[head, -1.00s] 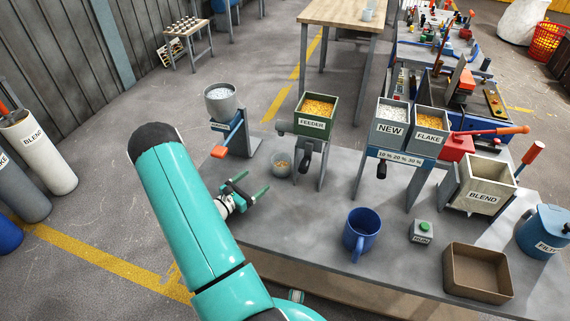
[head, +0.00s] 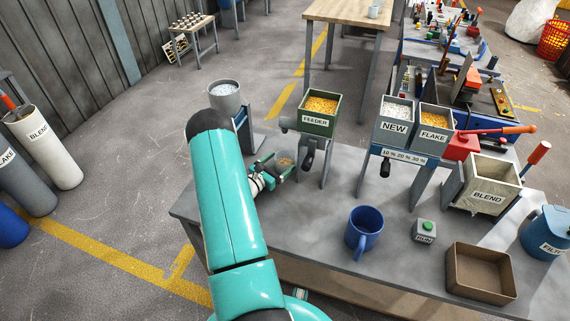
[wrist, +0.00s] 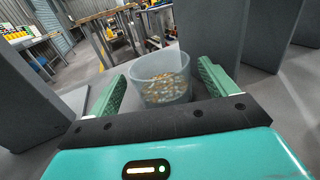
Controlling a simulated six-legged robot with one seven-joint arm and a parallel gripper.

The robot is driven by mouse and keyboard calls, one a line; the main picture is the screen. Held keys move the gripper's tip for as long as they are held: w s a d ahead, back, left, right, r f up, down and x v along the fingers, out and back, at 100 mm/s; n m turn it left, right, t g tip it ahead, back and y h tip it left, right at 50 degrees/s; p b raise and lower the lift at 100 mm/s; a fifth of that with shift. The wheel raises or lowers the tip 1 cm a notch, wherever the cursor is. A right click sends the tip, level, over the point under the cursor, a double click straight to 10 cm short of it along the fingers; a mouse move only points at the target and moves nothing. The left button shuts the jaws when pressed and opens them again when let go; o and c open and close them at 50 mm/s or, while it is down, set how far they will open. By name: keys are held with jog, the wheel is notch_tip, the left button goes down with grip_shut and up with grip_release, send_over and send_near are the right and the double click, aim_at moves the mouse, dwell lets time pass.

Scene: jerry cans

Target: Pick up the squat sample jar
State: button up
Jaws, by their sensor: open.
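The squat sample jar (head: 284,163) is a small clear tub with orange and pale bits in it. It stands on the grey table below the feeder. In the wrist view the jar (wrist: 163,76) is upright, between and slightly beyond the fingertips. My gripper (head: 277,168) is open around the near side of the jar. In the wrist view the green fingers of my gripper (wrist: 161,82) lie left and right of it. The right finger is close to the jar's wall; whether it touches I cannot tell.
The green feeder hopper (head: 319,113) stands on legs just right of the jar. A grey hopper (head: 225,97) on a stand is behind and left. The blue mug (head: 364,229) and brown tray (head: 480,272) stand further right. The table (head: 320,215) is clear in front.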

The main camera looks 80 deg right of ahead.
aim_at(292, 152)
jog(key=shift+x, duration=1.55)
jog(key=shift+w, duration=0.1)
jog(key=c, duration=0.9)
